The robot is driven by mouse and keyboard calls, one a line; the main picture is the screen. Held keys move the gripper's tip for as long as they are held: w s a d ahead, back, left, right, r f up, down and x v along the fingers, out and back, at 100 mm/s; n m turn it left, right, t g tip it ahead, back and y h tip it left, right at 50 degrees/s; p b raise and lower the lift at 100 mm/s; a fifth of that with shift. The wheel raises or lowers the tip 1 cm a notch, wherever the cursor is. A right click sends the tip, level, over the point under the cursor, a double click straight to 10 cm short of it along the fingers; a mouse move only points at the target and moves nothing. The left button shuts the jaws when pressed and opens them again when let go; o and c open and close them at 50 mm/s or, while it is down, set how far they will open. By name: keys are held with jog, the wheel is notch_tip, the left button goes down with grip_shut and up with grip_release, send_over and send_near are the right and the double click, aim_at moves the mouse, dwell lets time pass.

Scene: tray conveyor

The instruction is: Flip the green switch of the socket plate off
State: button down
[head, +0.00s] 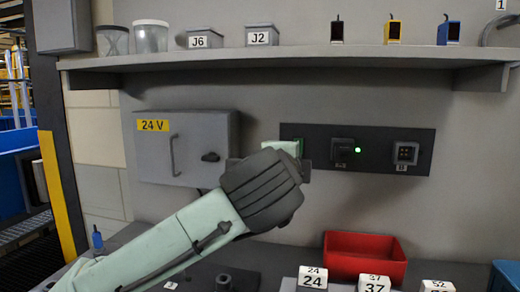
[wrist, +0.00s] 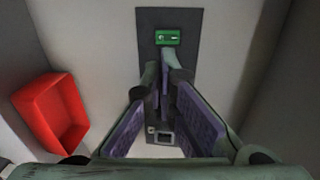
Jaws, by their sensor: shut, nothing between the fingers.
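The dark socket plate (head: 320,131) is on the wall in front of me. Its green switch (wrist: 168,37) shows clearly in the wrist view, at the top end of the plate there. In the head view only a sliver of the green switch shows at the plate's left end, behind my gripper. My gripper (wrist: 165,75) is shut and empty, with its fingertips close to the plate just below the switch in the wrist view. I cannot tell whether they touch. A small green light (head: 358,149) glows beside the plate's middle socket. The switch's position is too small to read.
A grey 24 V box (head: 190,165) is left of the plate. A shelf (head: 300,55) with bins and small devices runs above. Below stand a red bin (head: 365,268) and numbered white blocks (head: 374,283). The wall right of the plate is clear.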

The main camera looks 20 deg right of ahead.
jog(key=shift+s, duration=0.25)
dwell(0.3)
jog(key=p+x, duration=0.5)
jog(key=x, duration=0.9)
